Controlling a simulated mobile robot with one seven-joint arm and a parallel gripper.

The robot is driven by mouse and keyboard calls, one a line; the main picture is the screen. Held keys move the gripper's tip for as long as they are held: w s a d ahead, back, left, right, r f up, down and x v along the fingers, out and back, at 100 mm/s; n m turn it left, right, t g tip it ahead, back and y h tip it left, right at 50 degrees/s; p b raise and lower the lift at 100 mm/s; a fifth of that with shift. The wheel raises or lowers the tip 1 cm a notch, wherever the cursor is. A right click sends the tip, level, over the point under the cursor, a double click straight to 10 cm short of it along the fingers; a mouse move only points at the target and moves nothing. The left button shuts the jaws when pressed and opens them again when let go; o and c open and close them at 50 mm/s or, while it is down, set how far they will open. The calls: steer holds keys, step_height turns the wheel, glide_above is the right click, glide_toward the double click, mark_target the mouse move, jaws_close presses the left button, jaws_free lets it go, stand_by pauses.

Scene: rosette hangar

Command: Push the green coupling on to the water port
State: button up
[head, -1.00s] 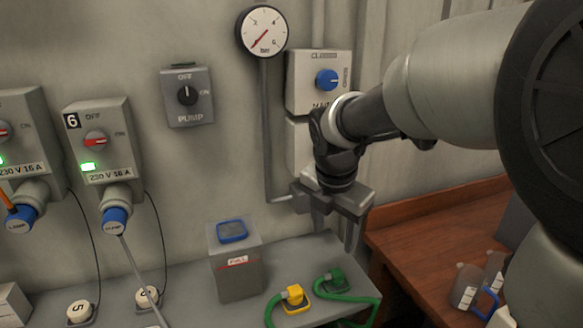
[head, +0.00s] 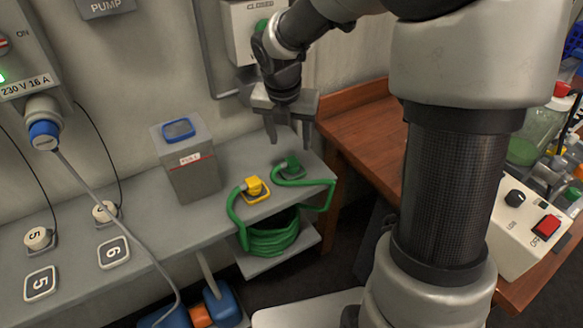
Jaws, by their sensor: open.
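The green coupling (head: 290,165) sits on the grey bench near its right end, with a green hose attached. My gripper (head: 290,137) points down with its two fingers apart and empty. In the picture its fingertips are just above the coupling; I see no contact, and the height between them is hard to judge. On the wall behind my arm is a pale box with a green round part (head: 262,25), which looks like the water port. My arm partly hides it, and the box's top is cut off.
A yellow coupling (head: 254,187) sits just left of the green one. A grey canister (head: 187,160) stands further left. The coiled green hose (head: 270,238) lies on a lower shelf. A wooden table (head: 365,130) stands to the right.

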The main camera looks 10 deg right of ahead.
mark_target(292, 159)
steer(key=shift+b+x, duration=0.45)
steer(key=shift+x, duration=1.9)
steer(key=b+x, duration=0.2)
steer(key=x, duration=0.3)
steer(key=shift+a+f, duration=0.1)
steer(key=shift+f, duration=0.05)
steer(key=c, duration=1.1)
step_height(292, 159, up, 10)
steer(key=p, duration=0.3)
